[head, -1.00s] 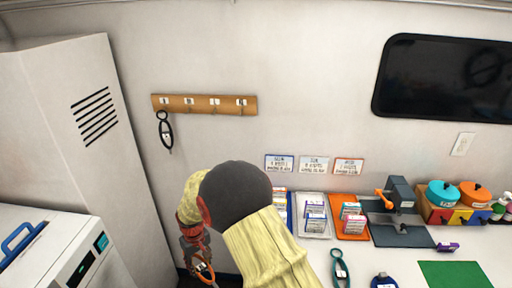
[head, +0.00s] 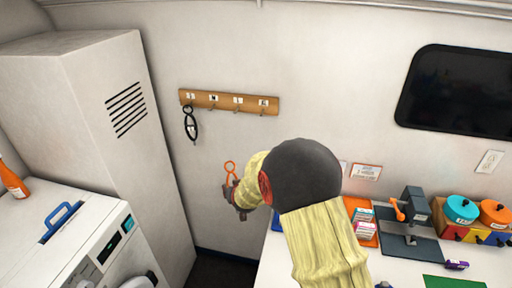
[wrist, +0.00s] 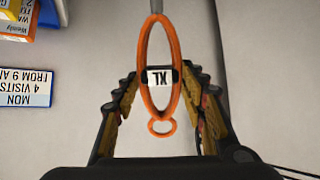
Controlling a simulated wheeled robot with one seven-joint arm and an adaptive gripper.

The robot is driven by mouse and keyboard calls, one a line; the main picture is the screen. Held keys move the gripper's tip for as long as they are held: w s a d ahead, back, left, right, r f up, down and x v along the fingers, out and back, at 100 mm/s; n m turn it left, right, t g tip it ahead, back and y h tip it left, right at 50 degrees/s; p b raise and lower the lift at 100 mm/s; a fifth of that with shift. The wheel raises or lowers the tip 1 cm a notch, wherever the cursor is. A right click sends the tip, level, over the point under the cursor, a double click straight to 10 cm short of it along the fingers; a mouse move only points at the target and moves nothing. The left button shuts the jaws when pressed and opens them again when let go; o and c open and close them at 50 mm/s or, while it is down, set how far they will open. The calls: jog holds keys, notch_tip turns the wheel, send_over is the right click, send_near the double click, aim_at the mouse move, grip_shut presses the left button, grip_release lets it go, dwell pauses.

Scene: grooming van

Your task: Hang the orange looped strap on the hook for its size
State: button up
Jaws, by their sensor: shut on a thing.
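The orange looped strap (head: 230,168) is in my gripper (head: 231,188), held upright in front of the wall, below and apart from the hook rail. In the wrist view the orange strap (wrist: 143,60) shows a long loop, a small ring and a white tag (wrist: 160,77) that seems to read XL. My gripper's fingers (wrist: 160,85) stand on both sides of it, at the tag. The wooden hook rail (head: 226,101) has several hooks under small white labels, too small to read surely. A black looped strap (head: 191,124) hangs from the leftmost hook; the other hooks look empty.
A tall pale cabinet (head: 90,75) stands left of the rail, with a white machine (head: 75,240) before it. The counter (head: 430,268) at right holds an orange tray (head: 357,205), a dark press (head: 412,215) and colored pots. The wall between my gripper and the rail is clear.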

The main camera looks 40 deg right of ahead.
jog(key=s+d+r+m+t+h+p, duration=0.1)
jog(key=d+r+t+h+p, duration=0.15)
jog(key=d+r, duration=0.4)
jog(key=s+d+r+m+t+h+p, duration=0.1)
jog(key=d+r+m+h+p, duration=0.15)
jog(key=r, duration=0.75)
jog(key=w+d+f+b, duration=0.2)
jog(key=w+d, duration=0.4)
jog(key=d, duration=0.1)
jog(key=shift+w+d+f+n, duration=0.15)
jog(key=shift+w+d+n, duration=0.2)
jog(key=shift+d+n, duration=0.1)
dwell(0.4)
dwell(0.5)
jog(key=o, duration=1.3)
